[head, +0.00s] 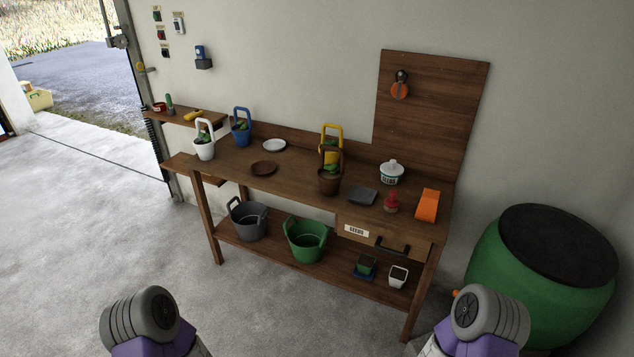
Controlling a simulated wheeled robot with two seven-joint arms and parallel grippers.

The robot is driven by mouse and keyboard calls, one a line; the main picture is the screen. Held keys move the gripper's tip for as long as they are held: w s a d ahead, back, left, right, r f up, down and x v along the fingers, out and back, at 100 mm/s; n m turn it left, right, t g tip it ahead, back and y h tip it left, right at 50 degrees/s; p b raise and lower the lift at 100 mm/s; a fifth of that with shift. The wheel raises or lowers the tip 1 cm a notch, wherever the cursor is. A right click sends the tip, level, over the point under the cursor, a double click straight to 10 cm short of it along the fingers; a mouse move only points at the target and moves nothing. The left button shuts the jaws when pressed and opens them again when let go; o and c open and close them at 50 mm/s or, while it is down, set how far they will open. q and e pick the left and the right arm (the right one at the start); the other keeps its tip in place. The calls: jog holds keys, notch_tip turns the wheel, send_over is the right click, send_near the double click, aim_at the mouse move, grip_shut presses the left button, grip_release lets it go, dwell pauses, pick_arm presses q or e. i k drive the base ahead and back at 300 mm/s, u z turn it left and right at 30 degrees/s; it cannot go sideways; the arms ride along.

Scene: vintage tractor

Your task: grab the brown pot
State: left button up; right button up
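The brown pot (329,184) stands upright on the wooden potting bench (232,183), near the middle of its top. It has a tall brown handle arching over it and a green plant inside. A yellow pot (332,157) with a similar handle stands just behind it and is partly hidden by it. Only grey and purple parts of my two arms show at the bottom of the head view, well short of the bench. Neither gripper is in view.
A white pot (204,148) and a blue pot (241,132) stand at the bench's left. A brown saucer (264,168), a dark grey block (363,197), and a red bottle (391,204) are near the brown pot. A green barrel (492,262) stands right. Floor before the bench is clear.

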aim_at(330, 176)
jog(key=u, duration=0.85)
jog(key=i, duration=0.9)
jog(key=u, duration=0.45)
jog(key=i, duration=1.05)
jog(key=z, duration=0.65)
